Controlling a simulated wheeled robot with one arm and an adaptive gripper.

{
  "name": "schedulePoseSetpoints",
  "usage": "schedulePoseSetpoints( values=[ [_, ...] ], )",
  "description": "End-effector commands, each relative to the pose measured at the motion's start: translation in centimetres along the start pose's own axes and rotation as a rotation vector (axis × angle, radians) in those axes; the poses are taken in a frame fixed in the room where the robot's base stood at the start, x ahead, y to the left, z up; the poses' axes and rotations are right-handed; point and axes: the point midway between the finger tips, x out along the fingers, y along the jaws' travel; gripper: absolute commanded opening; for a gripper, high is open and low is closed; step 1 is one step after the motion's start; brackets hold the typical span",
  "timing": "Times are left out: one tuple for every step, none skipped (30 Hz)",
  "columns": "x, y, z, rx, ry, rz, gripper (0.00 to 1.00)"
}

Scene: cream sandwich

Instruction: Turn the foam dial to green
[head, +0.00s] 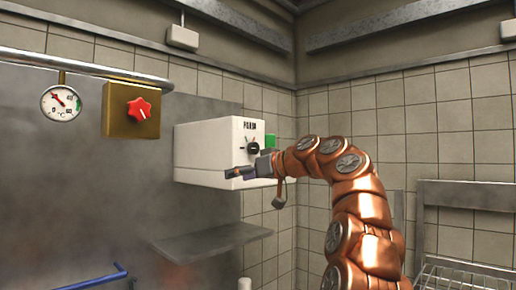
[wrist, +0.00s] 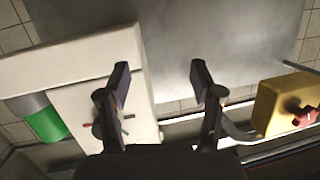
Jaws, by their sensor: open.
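The foam dial (head: 253,148) is a small dark knob on the front of a white box (head: 205,150) lettered "FOAM". A green block (head: 270,141) is at the box's right edge. Which way the dial points is too small to tell. My gripper (head: 236,172) is in front of the box's lower front, just below and left of the dial. In the wrist view my gripper (wrist: 160,78) is open and empty. The dial (wrist: 98,129) is partly hidden behind the left finger there, with a small red mark beside it. The green block (wrist: 47,124) lies farther left.
A brass box (head: 120,122) with a red star knob (head: 139,109) and a round gauge (head: 61,103) are on the wall to the left. A grey shelf (head: 212,241) is below the white box. A wire rack (head: 465,275) stands at the right.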

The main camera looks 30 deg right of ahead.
Motion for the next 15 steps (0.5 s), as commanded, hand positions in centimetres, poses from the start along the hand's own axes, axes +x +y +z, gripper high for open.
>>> schedulePoseSetpoints(
  values=[
    [-1.0, 1.4, -1.1, -0.032, 0.036, 0.022, 0.66],
    [-1.6, 2.0, -1.7, -0.053, 0.056, 0.034, 0.66],
    [-2.5, 2.9, -2.5, -0.081, 0.082, 0.05, 0.66],
    [-3.1, 3.5, -3.0, -0.103, 0.1, 0.062, 0.66],
    [-3.9, 3.9, -3.6, -0.125, 0.119, 0.075, 0.66],
    [-4.7, 4.5, -4.1, -0.152, 0.138, 0.09, 0.66],
    [-5.2, 5.0, -4.4, -0.171, 0.151, 0.1, 0.66],
    [-5.8, 5.4, -4.8, -0.19, 0.164, 0.112, 0.66],
    [-6.5, 5.7, -5.2, -0.214, 0.178, 0.124, 0.66],
    [-6.9, 5.9, -5.4, -0.231, 0.187, 0.133, 0.66],
    [-7.3, 6.1, -5.6, -0.246, 0.195, 0.14, 0.66],
    [-7.8, 6.3, -5.9, -0.263, 0.205, 0.149, 0.66],
    [-8.1, 6.4, -6.1, -0.274, 0.211, 0.155, 0.66],
    [-8.3, 6.6, -6.2, -0.283, 0.215, 0.161, 0.66],
    [-8.5, 6.7, -6.2, -0.292, 0.219, 0.166, 0.66]
  ],
)
